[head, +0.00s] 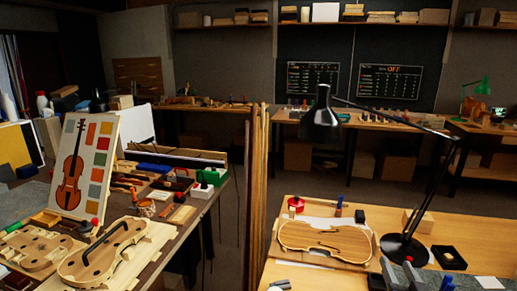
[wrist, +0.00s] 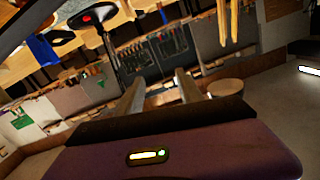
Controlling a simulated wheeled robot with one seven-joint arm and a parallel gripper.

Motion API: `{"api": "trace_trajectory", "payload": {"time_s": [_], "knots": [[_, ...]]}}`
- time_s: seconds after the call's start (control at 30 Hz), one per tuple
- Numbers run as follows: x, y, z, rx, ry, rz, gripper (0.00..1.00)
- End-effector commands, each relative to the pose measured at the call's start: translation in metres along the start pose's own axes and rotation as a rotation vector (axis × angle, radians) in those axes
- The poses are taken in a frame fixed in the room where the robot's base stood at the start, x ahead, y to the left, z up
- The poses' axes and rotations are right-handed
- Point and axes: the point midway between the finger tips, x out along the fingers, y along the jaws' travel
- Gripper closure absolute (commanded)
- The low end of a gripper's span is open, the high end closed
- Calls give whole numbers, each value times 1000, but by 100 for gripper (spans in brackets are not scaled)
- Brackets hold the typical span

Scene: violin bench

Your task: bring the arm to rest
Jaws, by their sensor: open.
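Behind the fingers are the room's walls and dark boards, and the picture looks turned over and tilted. In the head view, a violin body (head: 325,241) lies on the light bench at the right, apart from anything of mine that I can see.
A black desk lamp (head: 321,126) arches over the light bench (head: 480,232). A crowded dark bench (head: 188,232) at the left holds violin parts, tools and a painted violin board (head: 84,165). Tall wooden strips (head: 256,190) stand between the benches. Shelves and back benches line the far wall.

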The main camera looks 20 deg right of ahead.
Motion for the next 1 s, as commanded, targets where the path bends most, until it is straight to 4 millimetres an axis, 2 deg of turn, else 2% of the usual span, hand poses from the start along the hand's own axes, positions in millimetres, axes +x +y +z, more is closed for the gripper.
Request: {"api": "trace_trajectory", "payload": {"time_s": [0.03,0.2,0.43,0.8,1.0], "knots": [[-20,-12,10,4,12,-14,57],[-86,-41,27,0,68,-52,57],[-178,-66,40,-29,99,-115,57],[-317,-79,47,-128,27,-271,57],[-376,-73,64,-199,-110,-373,57]]}}
